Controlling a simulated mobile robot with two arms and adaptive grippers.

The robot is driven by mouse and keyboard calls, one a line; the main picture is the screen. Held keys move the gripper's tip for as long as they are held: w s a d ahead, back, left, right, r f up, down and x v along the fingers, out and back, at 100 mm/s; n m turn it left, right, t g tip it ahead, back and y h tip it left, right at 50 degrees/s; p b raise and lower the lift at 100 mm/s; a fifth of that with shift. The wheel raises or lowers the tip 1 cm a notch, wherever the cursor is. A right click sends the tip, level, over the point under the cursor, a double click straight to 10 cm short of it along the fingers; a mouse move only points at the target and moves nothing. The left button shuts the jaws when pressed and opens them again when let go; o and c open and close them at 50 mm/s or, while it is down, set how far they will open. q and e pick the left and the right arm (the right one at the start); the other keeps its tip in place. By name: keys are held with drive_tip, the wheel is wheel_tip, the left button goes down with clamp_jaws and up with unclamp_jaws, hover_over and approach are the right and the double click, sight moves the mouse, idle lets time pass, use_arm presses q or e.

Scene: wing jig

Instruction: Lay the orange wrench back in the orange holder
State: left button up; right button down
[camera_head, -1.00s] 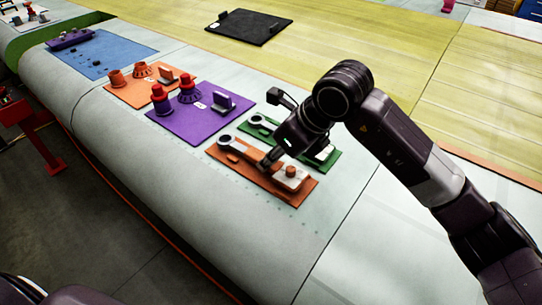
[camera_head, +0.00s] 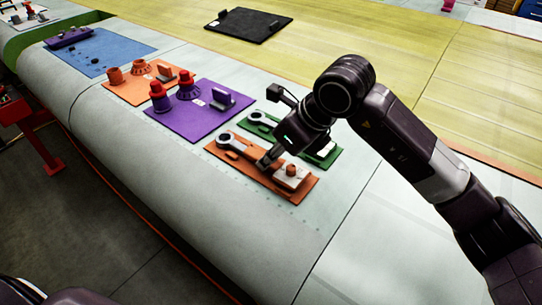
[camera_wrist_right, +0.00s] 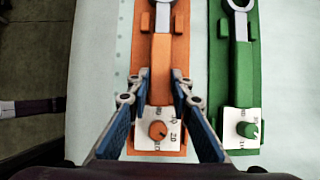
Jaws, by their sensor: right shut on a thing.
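The orange wrench (camera_wrist_right: 161,65) has an orange handle and a grey ring head. It lies lengthwise over the orange holder (camera_wrist_right: 144,45), a flat orange board with raised pegs and a white plate with a dial. In the head view the wrench's ring head (camera_head: 222,141) is at the left end of the orange holder (camera_head: 308,193). My right gripper (camera_wrist_right: 161,76) is shut on the wrench's handle, one finger on each side; it also shows in the head view (camera_head: 265,163). I cannot tell whether the wrench rests fully on the board. My left gripper is not in view.
A green holder (camera_wrist_right: 220,65) with a green wrench (camera_wrist_right: 241,70) lies close to the right. A purple board (camera_head: 190,126) and another orange board (camera_head: 128,94) with red and orange parts lie farther left. A black board (camera_head: 249,27) lies behind. The pale wing surface in front is clear.

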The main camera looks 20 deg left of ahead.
drive_tip(key=shift+f, duration=0.1)
drive_tip(key=c, duration=1.7)
unclamp_jaws()
drive_tip(key=shift+o, duration=0.2)
drive_tip(key=shift+f, duration=0.1)
drive_tip(key=v, duration=1.2)
